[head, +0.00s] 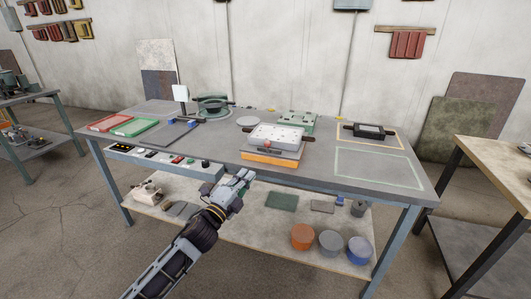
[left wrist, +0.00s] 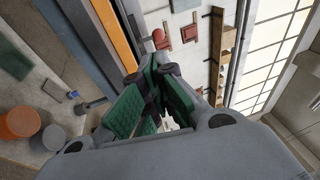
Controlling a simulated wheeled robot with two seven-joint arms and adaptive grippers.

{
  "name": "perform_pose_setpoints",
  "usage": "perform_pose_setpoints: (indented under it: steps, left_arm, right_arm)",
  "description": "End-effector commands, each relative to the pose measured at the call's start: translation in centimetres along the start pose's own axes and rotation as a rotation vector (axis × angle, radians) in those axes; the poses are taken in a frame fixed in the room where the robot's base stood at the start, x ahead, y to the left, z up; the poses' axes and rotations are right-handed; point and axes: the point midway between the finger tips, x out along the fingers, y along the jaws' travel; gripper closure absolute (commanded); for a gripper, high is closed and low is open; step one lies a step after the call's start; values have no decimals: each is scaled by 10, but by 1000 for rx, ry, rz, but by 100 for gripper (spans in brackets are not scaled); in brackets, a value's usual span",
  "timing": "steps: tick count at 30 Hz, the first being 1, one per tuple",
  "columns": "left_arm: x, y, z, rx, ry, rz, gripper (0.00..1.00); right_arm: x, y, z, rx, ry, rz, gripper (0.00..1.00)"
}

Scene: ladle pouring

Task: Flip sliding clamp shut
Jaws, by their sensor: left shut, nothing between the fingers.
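A small clamp with a red knob (head: 267,146) sits at the front edge of a white plate (head: 283,134), on a grey and orange base (head: 268,159) on the table. The clamp's exact position is too small to tell. My left gripper (head: 243,175) is in front of the table's front edge, lower and left of the clamp, apart from it. It is shut and empty. In the left wrist view, the green-padded fingers (left wrist: 150,95) come together near the orange base (left wrist: 115,38), with a red rounded knob (left wrist: 160,39) beyond their tips. My right gripper is not in view.
On the table (head: 400,187) are red and green trays (head: 134,126) at left, a green round fixture (head: 212,105), a green block (head: 297,120) behind the plate and a black-framed box (head: 368,131) at right. The outlined area at front right is clear. Cans (head: 303,237) stand on the lower shelf.

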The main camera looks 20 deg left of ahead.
Motion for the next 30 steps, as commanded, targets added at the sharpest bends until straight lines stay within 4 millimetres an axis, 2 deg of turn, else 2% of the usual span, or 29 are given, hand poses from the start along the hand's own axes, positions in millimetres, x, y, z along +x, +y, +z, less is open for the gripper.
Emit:
perform_pose_setpoints:
  steps: [30]
  left_arm:
    - [63, 0, 0, 0, -1, -1, 100]
  right_arm:
    - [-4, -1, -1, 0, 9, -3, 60]
